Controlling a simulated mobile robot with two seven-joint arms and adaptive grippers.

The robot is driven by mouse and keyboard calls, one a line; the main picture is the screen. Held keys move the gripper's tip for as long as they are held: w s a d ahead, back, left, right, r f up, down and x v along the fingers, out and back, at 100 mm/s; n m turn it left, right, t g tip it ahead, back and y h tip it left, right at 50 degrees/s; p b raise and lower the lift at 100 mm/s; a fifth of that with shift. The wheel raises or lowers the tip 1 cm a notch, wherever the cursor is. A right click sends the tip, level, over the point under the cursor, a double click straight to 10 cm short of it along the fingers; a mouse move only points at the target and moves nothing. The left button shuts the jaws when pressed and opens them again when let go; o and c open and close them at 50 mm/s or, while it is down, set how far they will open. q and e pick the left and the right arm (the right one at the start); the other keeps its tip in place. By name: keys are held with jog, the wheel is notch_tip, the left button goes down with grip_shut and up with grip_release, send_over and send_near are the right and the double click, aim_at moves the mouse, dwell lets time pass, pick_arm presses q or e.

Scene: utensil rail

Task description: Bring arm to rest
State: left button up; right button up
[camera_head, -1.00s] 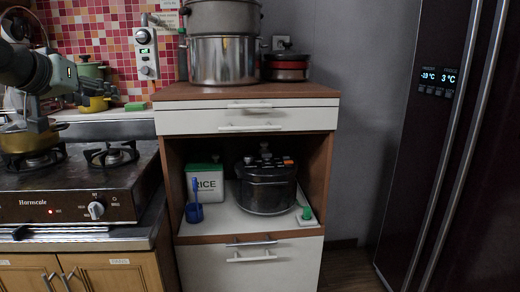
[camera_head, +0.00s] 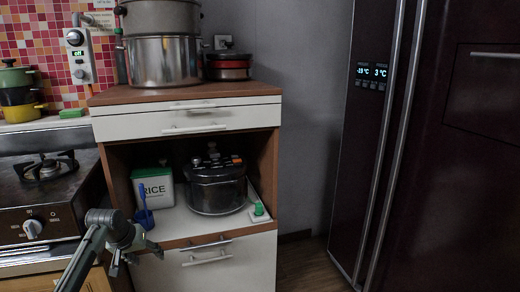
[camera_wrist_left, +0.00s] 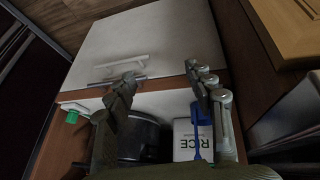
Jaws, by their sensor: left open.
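My left gripper (camera_head: 136,256) is in the lower left of the head view, in front of the cabinet's lower drawer. It is open and nothing shows between its fingers. In the left wrist view my left gripper (camera_wrist_left: 162,82) has its two fingers spread apart, with the white drawer front and shelf edge beyond them. The right gripper is not in view.
The wooden cabinet (camera_head: 105,101) holds a white rice box (camera_head: 154,188), a blue utensil in a cup (camera_head: 144,213) and a dark cooker (camera_head: 216,190). Steel pots (camera_head: 162,60) stand on top. The stove (camera_head: 45,195) is left and the dark fridge (camera_head: 430,150) right.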

pick_arm(q)
jog(key=w+a+r+m+t+y, duration=0.3)
jog(key=w+a+r+t+y, duration=0.15)
jog(key=w+a+r, duration=0.25)
jog(key=s+d+f+m+g+h, duration=0.1)
jog(key=s+d+f, duration=0.2)
jog(key=s+f, duration=0.75)
jog(key=s+d+f+m+g+h, duration=0.15)
jog(key=s+f, duration=0.55)
jog(key=f, duration=0.7)
jog(key=s+d+f+g, duration=0.1)
jog(key=s+f, duration=0.4)
jog(key=s, duration=0.5)
jog(key=s+d+f+g, duration=0.2)
jog(key=s+d+f, duration=0.2)
jog(key=s, duration=0.7)
jog(key=s+d+f+g, duration=0.2)
jog(key=s+f, duration=0.4)
jog(key=s, duration=0.4)
jog(key=shift+s+d+f+n, duration=0.15)
jog(key=shift+f+n, duration=0.15)
jog(key=shift+n, duration=0.15)
